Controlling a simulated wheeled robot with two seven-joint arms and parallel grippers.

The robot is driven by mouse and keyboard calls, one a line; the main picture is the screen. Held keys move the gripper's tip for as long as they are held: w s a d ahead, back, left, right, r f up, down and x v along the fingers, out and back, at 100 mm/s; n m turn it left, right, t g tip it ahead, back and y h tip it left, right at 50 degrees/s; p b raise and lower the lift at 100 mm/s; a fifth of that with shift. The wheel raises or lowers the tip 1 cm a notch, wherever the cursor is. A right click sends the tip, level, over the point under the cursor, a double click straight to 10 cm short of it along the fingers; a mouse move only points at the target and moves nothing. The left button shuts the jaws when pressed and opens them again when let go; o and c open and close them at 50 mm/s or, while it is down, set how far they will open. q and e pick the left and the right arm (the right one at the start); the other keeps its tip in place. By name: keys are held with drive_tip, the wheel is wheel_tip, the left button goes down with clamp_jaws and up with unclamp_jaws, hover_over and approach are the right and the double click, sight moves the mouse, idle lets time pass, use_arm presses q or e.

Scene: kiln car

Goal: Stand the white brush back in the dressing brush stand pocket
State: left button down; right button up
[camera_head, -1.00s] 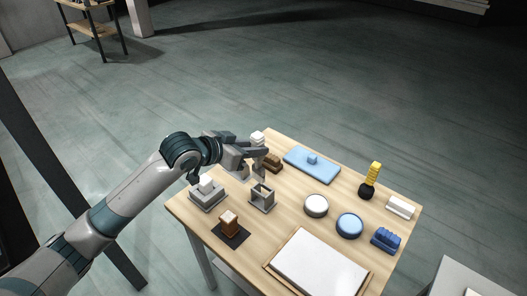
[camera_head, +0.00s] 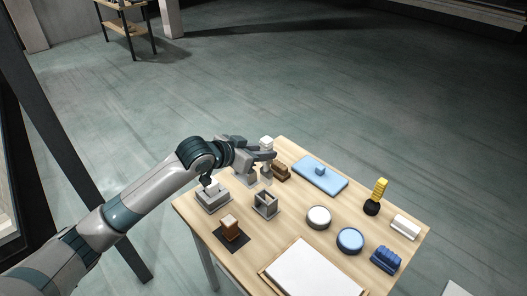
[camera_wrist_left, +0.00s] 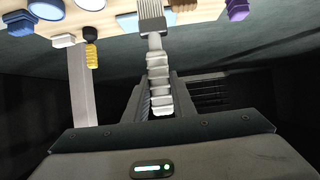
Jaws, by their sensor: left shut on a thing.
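My left gripper (camera_head: 267,156) is shut on the white brush (camera_head: 267,142), which is roughly upright. Its pale top shows above the fingers and its lower end shows below them. In the left wrist view the ribbed white handle (camera_wrist_left: 159,88) lies between the fingers, with grey bristles (camera_wrist_left: 153,20) at the table end. I cannot tell whether the bristles touch the table. A grey open-topped holder (camera_head: 265,206), which looks like the brush stand, is on the table nearer the camera than the brush. Its pocket looks empty. My right gripper is not in view.
A grey tray with a white block (camera_head: 213,199) and a brown block on a dark mat (camera_head: 231,229) are at left. Round pads (camera_head: 319,217) and a yellow brush (camera_head: 377,192) are at right.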

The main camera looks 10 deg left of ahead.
sight(264, 167)
use_arm(q)
drive_tip(key=shift+r+p, duration=0.1)
drive_tip(key=shift+p, duration=0.25)
drive_tip(key=shift+f+b, duration=0.4)
drive_tip(key=shift+f, duration=0.3)
drive_tip(key=shift+f+b, duration=0.55)
drive_tip(key=shift+f, duration=1.4)
drive_tip(key=shift+f+b, duration=0.25)
drive_tip(key=shift+b, duration=0.1)
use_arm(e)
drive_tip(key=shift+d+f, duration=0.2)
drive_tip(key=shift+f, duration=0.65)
use_arm(q)
drive_tip(key=shift+f, duration=0.2)
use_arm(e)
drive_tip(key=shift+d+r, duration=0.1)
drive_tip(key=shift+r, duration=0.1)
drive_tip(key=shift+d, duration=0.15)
